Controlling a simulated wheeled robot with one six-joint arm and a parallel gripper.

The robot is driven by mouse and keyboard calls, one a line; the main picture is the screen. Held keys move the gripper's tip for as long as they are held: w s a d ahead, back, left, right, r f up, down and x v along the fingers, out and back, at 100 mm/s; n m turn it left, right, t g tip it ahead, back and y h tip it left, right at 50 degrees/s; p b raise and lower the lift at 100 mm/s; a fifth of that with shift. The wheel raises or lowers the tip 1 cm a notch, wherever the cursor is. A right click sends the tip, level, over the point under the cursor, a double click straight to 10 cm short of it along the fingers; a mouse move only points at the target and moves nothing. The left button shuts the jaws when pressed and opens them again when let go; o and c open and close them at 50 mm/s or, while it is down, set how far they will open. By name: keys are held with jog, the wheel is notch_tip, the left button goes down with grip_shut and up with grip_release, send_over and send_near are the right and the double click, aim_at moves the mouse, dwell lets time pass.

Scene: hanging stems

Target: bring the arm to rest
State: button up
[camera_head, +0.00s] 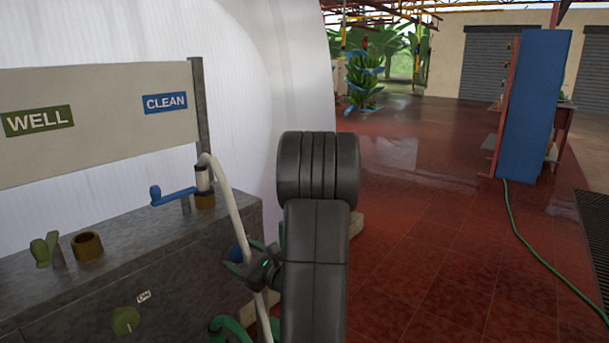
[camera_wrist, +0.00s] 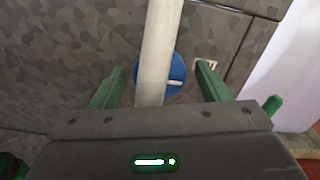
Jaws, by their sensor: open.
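My arm (camera_head: 317,250) rises as dark grey links at the middle of the head view. My gripper (camera_head: 252,262) is beside the front of the grey stone counter, low and left of the arm. In the wrist view its two green fingers are spread wide (camera_wrist: 160,80). The white hose (camera_wrist: 158,50) runs through the space between them, with a gap on both sides. In the head view the hose (camera_head: 232,187) hangs from the tap under the CLEAN sign and passes the gripper. A blue round knob (camera_wrist: 176,80) on the stone face shows behind the hose.
The stone counter (camera_head: 130,225) carries a blue-handled tap (camera_head: 175,197), a green-handled valve (camera_head: 45,250) and a green ON knob (camera_head: 125,320). WELL (camera_head: 38,120) and CLEAN (camera_head: 166,103) signs stand above. Open red tiled floor (camera_head: 430,250) lies right, with a blue cabinet (camera_head: 535,105) beyond.

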jog(key=m+p, duration=0.2)
jog(key=p, duration=0.1)
jog(key=shift+r+m, duration=0.25)
jog(key=shift+m, duration=0.15)
jog(key=v, duration=0.8)
jog(key=shift+s+d+f+p, duration=0.2)
jog(key=shift+f+p, duration=0.05)
jog(key=shift+p, duration=0.1)
